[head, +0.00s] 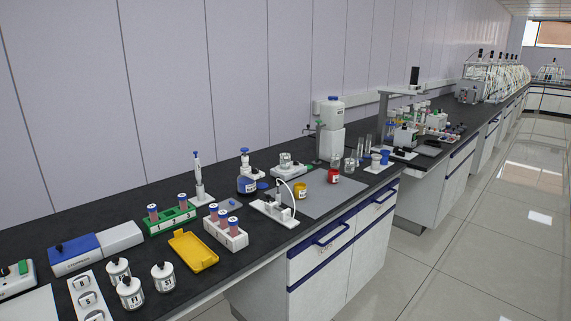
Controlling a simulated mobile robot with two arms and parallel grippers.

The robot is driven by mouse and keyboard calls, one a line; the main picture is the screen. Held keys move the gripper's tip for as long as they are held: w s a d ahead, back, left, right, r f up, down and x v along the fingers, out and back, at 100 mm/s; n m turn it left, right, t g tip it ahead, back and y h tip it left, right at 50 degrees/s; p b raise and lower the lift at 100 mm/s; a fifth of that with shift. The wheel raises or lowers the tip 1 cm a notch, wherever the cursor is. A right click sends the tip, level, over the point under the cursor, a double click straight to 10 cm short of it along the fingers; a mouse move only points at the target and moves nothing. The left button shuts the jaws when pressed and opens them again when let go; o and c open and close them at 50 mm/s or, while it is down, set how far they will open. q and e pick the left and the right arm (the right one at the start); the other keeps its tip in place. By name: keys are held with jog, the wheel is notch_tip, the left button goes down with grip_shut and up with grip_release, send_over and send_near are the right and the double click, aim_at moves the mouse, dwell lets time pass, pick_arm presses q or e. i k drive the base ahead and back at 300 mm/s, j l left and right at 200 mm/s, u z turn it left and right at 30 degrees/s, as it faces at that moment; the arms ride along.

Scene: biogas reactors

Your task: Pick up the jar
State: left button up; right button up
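Three white jars with black tops and dark printed marks stand close together on the dark bench at the lower left: a back jar (118,272), a front jar (130,294) and a right jar (163,278). They are upright. Further along, a small yellow container (300,190) and a red container (333,176) stand on a grey mat. I cannot tell which one the task calls the jar. Neither of my grippers is in view.
A white numbered holder (88,299) stands left of the jars, and a yellow tray (193,251) lies to their right. Tube racks, a green one (171,221) and a white one (226,236), stand beyond. The tiled floor (470,230) at right is clear.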

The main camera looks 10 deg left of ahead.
aim_at(300, 189)
jog(key=i+l+z, duration=0.6)
jog(key=i+z, duration=0.15)
jog(key=i, duration=0.25)
jog(key=i+l+z, duration=0.15)
jog(key=i+z, duration=0.15)
jog(key=i, duration=1)
jog(key=i+u, duration=0.4)
jog(key=i+l+u, duration=0.2)
jog(key=u, duration=0.2)
jog(key=i+l+u, duration=0.25)
jog(key=u, duration=0.15)
jog(key=i, duration=0.05)
